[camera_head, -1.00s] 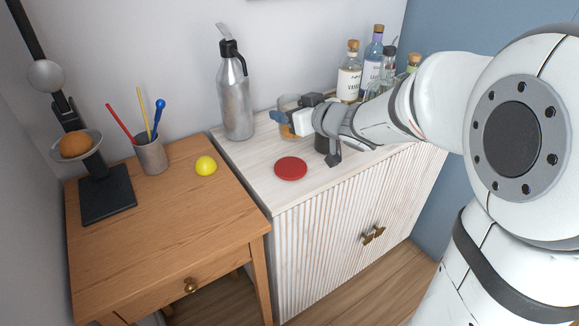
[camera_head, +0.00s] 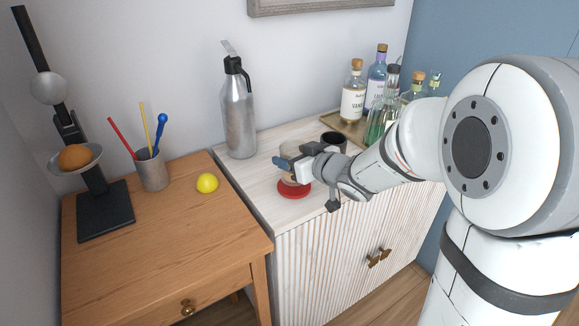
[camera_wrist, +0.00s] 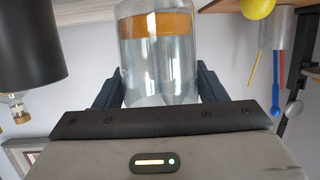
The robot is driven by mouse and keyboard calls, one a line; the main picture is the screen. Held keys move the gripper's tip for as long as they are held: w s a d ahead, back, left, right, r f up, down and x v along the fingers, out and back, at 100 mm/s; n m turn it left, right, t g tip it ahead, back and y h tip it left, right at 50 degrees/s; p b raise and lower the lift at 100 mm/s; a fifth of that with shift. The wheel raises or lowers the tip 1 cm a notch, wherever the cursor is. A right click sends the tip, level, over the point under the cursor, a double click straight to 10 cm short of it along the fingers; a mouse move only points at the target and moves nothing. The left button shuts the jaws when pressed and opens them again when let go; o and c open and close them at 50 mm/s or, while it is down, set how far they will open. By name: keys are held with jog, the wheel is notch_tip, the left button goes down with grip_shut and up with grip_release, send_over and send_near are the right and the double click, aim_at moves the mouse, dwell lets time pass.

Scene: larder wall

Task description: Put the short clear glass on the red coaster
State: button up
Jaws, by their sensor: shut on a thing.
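The red coaster (camera_head: 294,190) lies flat on the white cabinet top, directly below the gripper and glass in the head view. My gripper hides part of the glass, so I cannot tell whether its base touches the coaster. The coaster does not show in the wrist view.
A steel flask (camera_head: 239,115) stands behind on the cabinet. A black cup (camera_head: 333,140) and a tray (camera_head: 349,131) of several bottles are to the right. A wooden table (camera_head: 150,245) at left holds a yellow ball (camera_head: 207,183), a utensil cup (camera_head: 153,170) and a black stand (camera_head: 104,210).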

jog(key=shift+f, duration=1)
jog(key=shift+f+b, duration=0.2)
jog(key=shift+b, duration=0.1)
jog(key=o, duration=1.2)
